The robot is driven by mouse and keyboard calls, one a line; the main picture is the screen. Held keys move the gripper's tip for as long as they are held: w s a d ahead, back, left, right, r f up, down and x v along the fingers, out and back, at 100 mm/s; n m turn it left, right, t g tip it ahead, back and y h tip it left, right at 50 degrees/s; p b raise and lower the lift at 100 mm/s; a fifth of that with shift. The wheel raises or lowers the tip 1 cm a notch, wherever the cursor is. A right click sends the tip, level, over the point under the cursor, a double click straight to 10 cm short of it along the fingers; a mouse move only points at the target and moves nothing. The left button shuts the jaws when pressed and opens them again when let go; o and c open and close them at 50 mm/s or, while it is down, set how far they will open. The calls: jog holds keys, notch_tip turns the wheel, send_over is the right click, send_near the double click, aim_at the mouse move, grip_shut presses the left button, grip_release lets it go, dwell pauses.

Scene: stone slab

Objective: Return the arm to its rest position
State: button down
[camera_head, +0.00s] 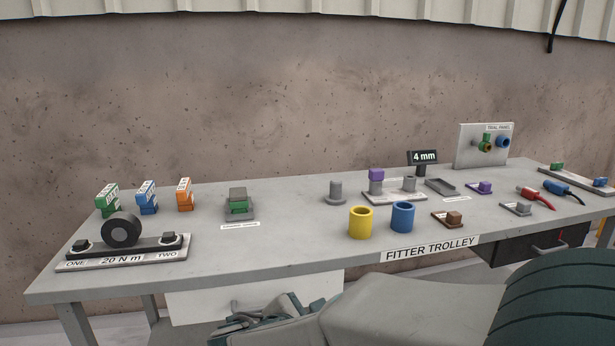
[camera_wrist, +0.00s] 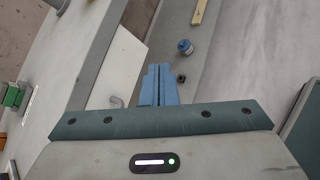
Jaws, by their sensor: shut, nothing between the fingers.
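My gripper (camera_wrist: 160,68) shows in the wrist view with its two blue fingers side by side and closed, nothing between them. It points past the trolley's edge toward the floor, clear of any object. In the head view my arm is folded low in front of the trolley, its grey and dark green links filling the bottom middle and right. The fingertips cannot be made out clearly there.
The fitter trolley (camera_head: 300,245) holds a yellow cup (camera_head: 361,223), a blue cup (camera_head: 402,217), a torque bar with a black roll (camera_head: 121,231), and several coloured blocks. In the wrist view, a small blue cylinder (camera_wrist: 185,47) and a dark nut (camera_wrist: 181,78) lie beyond the fingers.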

jog(key=s+d+r+m+g+y+p, duration=0.1)
jog(key=s+d+r+m+g+p, duration=0.25)
jog(key=d+m, duration=0.25)
jog(key=s+d+r+m+g+p, duration=0.3)
jog(key=s+d+r+m+p, duration=0.1)
jog(key=d+m+p, duration=0.15)
jog(key=s+d+r+m+y+p, duration=0.1)
jog(key=s+r+m+y+p, duration=0.4)
jog(key=r+m+p, duration=0.3)
jog(key=shift+s+d+r+m+g+y, duration=0.15)
jog(key=shift+d+r+m+g+y, duration=0.35)
jog(key=shift+m, duration=1.15)
jog(key=shift+a+f, duration=0.1)
jog(key=shift+f, duration=0.05)
